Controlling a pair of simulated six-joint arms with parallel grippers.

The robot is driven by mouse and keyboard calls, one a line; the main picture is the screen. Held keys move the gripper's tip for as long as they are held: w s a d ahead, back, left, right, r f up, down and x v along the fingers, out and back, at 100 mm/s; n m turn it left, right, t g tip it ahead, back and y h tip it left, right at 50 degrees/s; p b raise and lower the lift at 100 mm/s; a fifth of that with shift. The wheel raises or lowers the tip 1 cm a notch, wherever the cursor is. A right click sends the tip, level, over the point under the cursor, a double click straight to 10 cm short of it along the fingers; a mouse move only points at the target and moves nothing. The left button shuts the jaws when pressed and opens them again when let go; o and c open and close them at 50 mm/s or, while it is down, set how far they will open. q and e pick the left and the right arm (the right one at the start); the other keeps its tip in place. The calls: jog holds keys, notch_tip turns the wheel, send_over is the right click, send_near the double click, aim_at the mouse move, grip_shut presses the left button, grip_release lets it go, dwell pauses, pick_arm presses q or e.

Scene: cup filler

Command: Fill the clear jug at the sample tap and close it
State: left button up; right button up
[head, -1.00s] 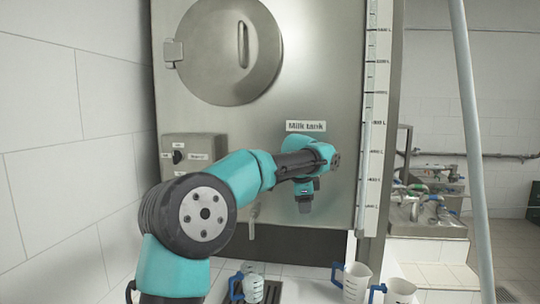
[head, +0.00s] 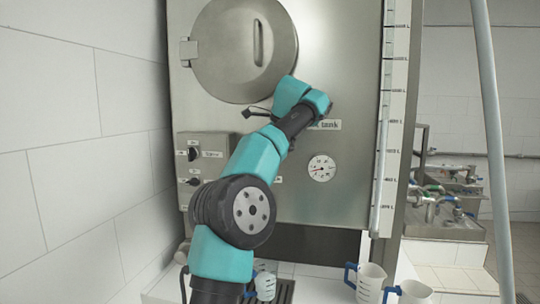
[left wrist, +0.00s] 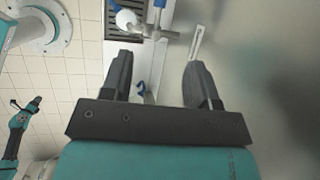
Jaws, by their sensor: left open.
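My left gripper (left wrist: 158,72) is open and empty. In the left wrist view its two dark fingers point toward the metal fitting that looks like the sample tap (left wrist: 157,32), beyond the fingertips. In the head view the gripper is high in front of the tank, mostly hidden by my own arm, and the tap is hidden too. A clear jug (head: 265,286) with a blue handle stands low behind my arm on a dark grate; it also shows in the left wrist view (left wrist: 126,18). My right gripper is not clearly in view.
The milk tank (head: 345,100) fills the middle, with a round hatch (head: 232,55), a dial (head: 321,168) and a control box (head: 201,155). Two more jugs with blue handles (head: 371,283) (head: 412,293) stand to the right. A pale pole (head: 493,150) rises farther right.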

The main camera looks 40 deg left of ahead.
pick_arm(q)
jog(key=x, duration=1.7)
jog(key=shift+f, duration=0.2)
grip_shut()
